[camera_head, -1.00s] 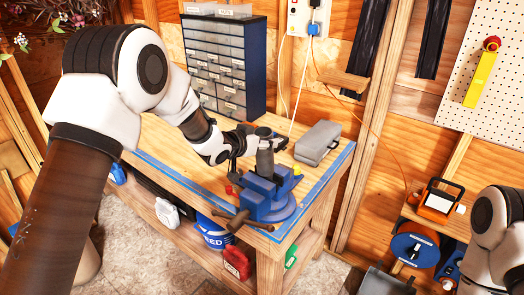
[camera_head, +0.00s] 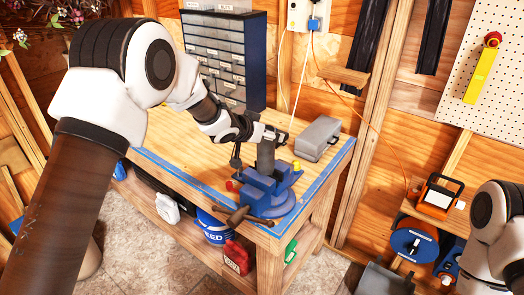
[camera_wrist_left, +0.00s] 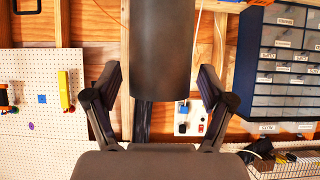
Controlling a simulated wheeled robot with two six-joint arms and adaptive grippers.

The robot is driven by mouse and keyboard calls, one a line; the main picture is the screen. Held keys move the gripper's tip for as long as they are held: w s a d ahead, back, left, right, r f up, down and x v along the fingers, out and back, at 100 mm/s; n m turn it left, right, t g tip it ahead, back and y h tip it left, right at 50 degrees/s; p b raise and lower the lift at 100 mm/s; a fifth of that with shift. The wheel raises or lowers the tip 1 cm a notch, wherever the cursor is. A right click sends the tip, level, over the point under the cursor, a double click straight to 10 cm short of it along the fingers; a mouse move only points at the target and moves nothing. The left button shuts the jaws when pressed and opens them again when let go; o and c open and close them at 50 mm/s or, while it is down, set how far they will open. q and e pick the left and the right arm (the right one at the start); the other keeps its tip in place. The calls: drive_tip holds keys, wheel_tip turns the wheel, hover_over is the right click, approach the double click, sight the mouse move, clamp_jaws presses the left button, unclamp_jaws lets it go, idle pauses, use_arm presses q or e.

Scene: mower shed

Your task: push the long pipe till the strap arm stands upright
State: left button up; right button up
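A blue vise (camera_head: 268,198) stands on the workbench corner, with a grey cylinder (camera_head: 266,157) rising upright above it. I take this cylinder for the pipe, but cannot be sure. A wide dark cylinder (camera_wrist_left: 163,50) also fills the top middle of the left wrist view, its end between my fingers. My left gripper (camera_head: 275,136) is at the grey cylinder's upper end. In the left wrist view its fingers (camera_wrist_left: 158,98) are spread, with gaps on both sides of the cylinder. A slim dark piece (camera_head: 236,158) hangs left of the cylinder; I cannot tell whether it is the strap arm. My right gripper is out of view.
A grey case (camera_head: 318,138) lies on the workbench (camera_head: 180,150) right of the vise. A drawer cabinet (camera_head: 225,55) stands behind. The vise handle (camera_head: 237,215) sticks out at the front. The bench's left part is clear. A white cord hangs on the wall behind.

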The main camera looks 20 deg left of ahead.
use_arm(q)
drive_tip(key=v, duration=1.1)
drive_tip(key=s+f+n+g, duration=0.1)
drive_tip(key=s+f+g, duration=0.1)
drive_tip(key=s+f, duration=0.45)
drive_tip(key=s+f+n+g+y, duration=0.1)
drive_tip(key=s+f, duration=0.2)
drive_tip(key=f, duration=0.7)
drive_tip(key=s+f+n+g, duration=0.1)
drive_tip(key=s+f+g, duration=0.1)
drive_tip(key=s+f, duration=0.45)
drive_tip(key=s+a+f+g+y, duration=0.1)
drive_tip(key=s+f+g, duration=0.1)
drive_tip(key=s+f, duration=0.45)
drive_tip(key=s+a+f+n+g+y, duration=0.15)
drive_tip(key=s+f, duration=0.25)
drive_tip(key=s, duration=0.6)
drive_tip(key=s+f+g, duration=0.3)
drive_tip(key=s+f, duration=0.2)
drive_tip(key=s, duration=0.4)
wheel_tip(320, 180, down, 16)
drive_tip(key=b, duration=1.5)
drive_tip(key=shift+w+r, duration=0.25)
drive_tip(key=shift+w, duration=0.1)
